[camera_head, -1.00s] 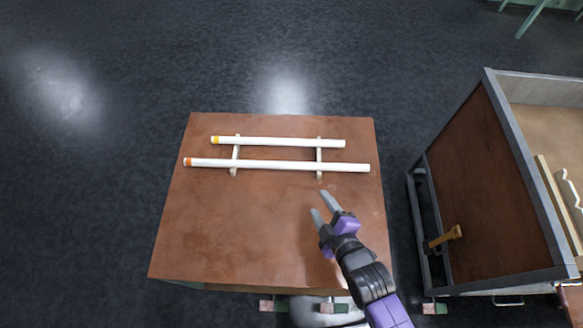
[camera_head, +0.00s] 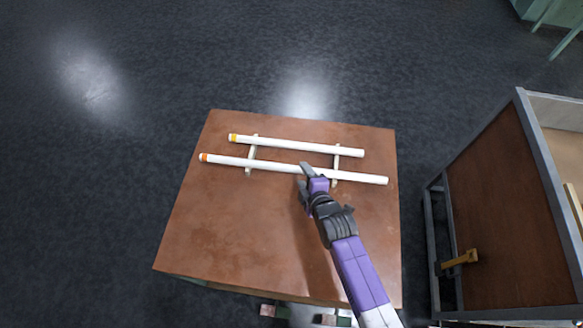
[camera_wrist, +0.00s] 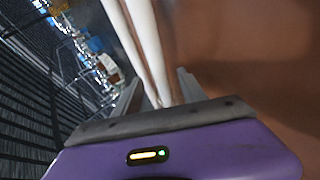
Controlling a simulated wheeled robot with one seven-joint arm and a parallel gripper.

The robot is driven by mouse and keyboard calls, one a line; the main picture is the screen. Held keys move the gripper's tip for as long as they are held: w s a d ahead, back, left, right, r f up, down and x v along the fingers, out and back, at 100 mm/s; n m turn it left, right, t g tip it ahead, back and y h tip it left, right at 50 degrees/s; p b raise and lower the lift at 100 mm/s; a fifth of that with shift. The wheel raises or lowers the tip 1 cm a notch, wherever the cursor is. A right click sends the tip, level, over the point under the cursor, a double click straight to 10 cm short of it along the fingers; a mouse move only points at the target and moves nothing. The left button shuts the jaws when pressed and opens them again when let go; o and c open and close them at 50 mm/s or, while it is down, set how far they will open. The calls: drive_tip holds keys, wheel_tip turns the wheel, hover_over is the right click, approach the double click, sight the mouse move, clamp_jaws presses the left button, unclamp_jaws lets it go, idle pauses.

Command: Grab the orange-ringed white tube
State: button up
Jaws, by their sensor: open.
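The orange-ringed white tube (camera_head: 250,163) is the longer, nearer of two tubes in the head view. Its orange ring is at its left end, and it lies across two pale supports (camera_head: 249,169). My gripper (camera_head: 303,178) is open at the middle of this tube, one finger overlapping it in the picture. No ring shows there, and I cannot tell whether either finger touches a tube.
The shorter yellow-ringed white tube (camera_head: 300,145) lies close behind, nearly parallel, on the same supports. The brown table top (camera_head: 235,225) is clear in front. A brown-sided, grey-framed cabinet (camera_head: 490,190) with a yellowish handle (camera_head: 460,260) stands to the right, apart from the table.

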drive_tip(key=shift+x, duration=1.1)
drive_tip(key=shift+c, duration=0.4)
clamp_jaws()
